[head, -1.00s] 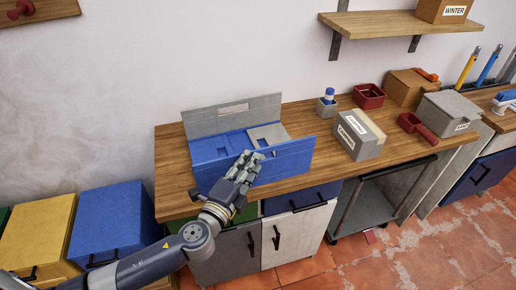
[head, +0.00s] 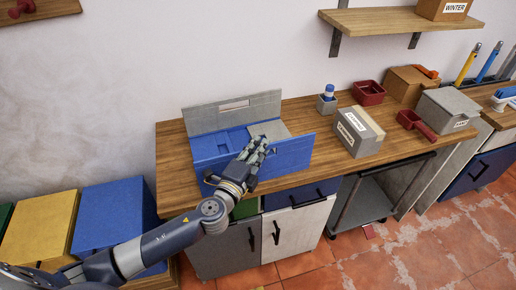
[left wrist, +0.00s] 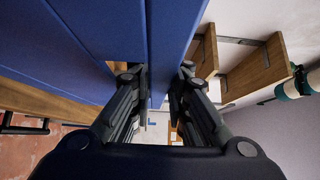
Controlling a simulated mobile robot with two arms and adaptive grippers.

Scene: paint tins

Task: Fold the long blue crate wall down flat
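The crate stands on the wooden bench with its walls up. Its long blue wall (head: 291,157) faces me at the front, upright or nearly so, and a long grey wall (head: 236,112) stands at the back. My left gripper (head: 258,149) is at the top edge of the blue wall and hides part of it. In the left wrist view my left gripper (left wrist: 158,78) has its fingers apart, with a blue panel (left wrist: 164,45) showing between them. I cannot tell whether either finger touches it. My right gripper is not in view.
The wooden bench (head: 174,177) has bare room left of the crate. To the right stand a grey labelled box (head: 358,134), a small grey holder (head: 326,106), red containers (head: 369,93) and a lidded grey bin (head: 446,111). A shelf (head: 400,22) hangs above.

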